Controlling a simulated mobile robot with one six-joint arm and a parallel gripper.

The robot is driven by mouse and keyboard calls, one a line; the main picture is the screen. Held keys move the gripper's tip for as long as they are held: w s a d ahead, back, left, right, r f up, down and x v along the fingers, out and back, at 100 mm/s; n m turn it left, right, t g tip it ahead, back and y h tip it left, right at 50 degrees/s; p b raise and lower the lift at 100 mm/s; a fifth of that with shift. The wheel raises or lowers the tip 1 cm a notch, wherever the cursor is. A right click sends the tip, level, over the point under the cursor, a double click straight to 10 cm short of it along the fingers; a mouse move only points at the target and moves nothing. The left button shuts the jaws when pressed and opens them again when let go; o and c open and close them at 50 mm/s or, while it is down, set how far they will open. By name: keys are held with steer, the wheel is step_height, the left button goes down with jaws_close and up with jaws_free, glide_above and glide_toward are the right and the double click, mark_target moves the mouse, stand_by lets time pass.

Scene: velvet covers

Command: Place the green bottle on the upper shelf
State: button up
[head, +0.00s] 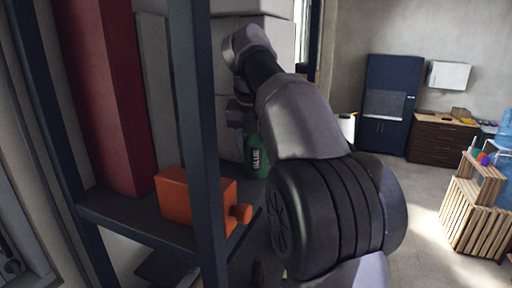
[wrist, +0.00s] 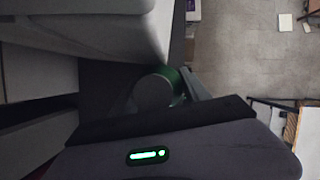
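The green bottle (head: 256,160), with a white "GLUE" label, is upright near the right end of the shelf board (head: 140,220) in the head view. My gripper (head: 242,118) is just above and behind it, partly covered by my arm; its fingertips are hidden there. In the wrist view, a strip of the green bottle (wrist: 172,74) shows beside a dark grey rounded shape close to my gripper (wrist: 165,95). The view is dark, and I cannot tell whether the fingers touch the bottle or are closed around it.
An orange box with a knob (head: 190,200) and a tall red block (head: 108,95) stand on the same board. A dark blue post (head: 203,130) rises in front. Pale grey boxes (head: 158,90) are behind. Open floor, a blue cabinet (head: 388,105) and a wooden crate (head: 475,215) lie to the right.

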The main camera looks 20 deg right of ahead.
steer(key=shift+o, duration=1.3)
steer(key=shift+r, duration=0.2)
steer(key=p+v, duration=0.2)
steer(key=v, duration=0.9)
steer(key=shift+r, duration=0.4)
steer(key=shift+s+a, duration=0.15)
steer(key=shift+s, duration=0.1)
steer(key=shift+w, duration=0.15)
